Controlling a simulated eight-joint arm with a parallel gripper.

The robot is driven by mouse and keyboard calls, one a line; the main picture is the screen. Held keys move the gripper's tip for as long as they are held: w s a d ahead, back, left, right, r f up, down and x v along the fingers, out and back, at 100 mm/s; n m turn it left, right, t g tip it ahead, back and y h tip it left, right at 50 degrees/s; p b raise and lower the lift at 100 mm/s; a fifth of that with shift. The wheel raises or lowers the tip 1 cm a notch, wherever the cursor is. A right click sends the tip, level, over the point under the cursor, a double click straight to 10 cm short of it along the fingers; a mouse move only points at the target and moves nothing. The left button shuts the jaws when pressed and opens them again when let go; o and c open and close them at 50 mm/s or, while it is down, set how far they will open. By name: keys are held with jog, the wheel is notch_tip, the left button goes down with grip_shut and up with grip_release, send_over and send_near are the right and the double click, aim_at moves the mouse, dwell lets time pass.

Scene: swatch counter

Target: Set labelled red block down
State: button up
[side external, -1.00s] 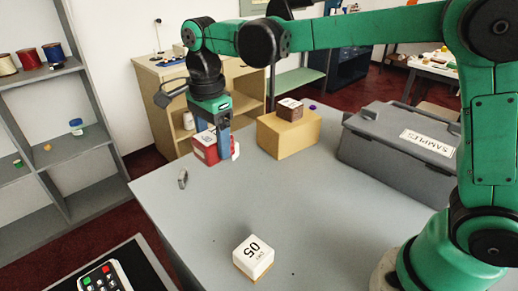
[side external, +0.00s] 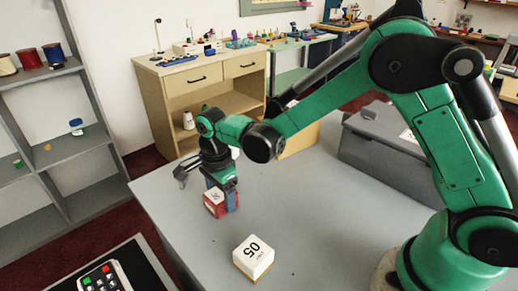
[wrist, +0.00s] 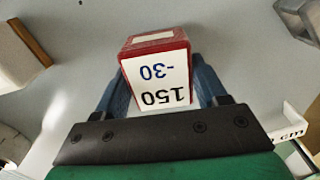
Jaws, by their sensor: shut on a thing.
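The red block (side external: 214,204) has a white label on top and is between the blue fingers of my gripper (side external: 222,197), close over the grey counter or touching it; I cannot tell which. In the wrist view the red block (wrist: 155,42) sits between both fingers of my gripper (wrist: 160,85), its white label face reading "-30" and "150" upside down. My gripper is shut on it.
A grey case (side external: 372,150) and a tan box (side external: 300,140) at the back are partly hidden by my arm. The counter around the held block is mostly clear.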

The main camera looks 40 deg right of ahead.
aim_at(221, 193)
jog(key=shift+f, duration=0.15)
jog(key=o, duration=1.3)
notch_tip(221, 193, up, 12)
jog(key=shift+s+d+r+n+t, duration=0.1)
jog(key=shift+s+d+n+t, duration=1.35)
jog(key=shift+n, duration=1.55)
jog(key=shift+s+d+r+n+t, duration=0.15)
jog(key=shift+s+d+n+t, duration=0.8)
jog(key=shift+s+d+n, duration=1.55)
jog(key=shift+s+d+r+n+t, duration=0.1)
jog(key=shift+s+d+n+t, duration=1)
jog(key=shift+n, duration=2.4)
jog(key=shift+s+a, duration=0.3)
jog(key=shift+s, duration=0.05)
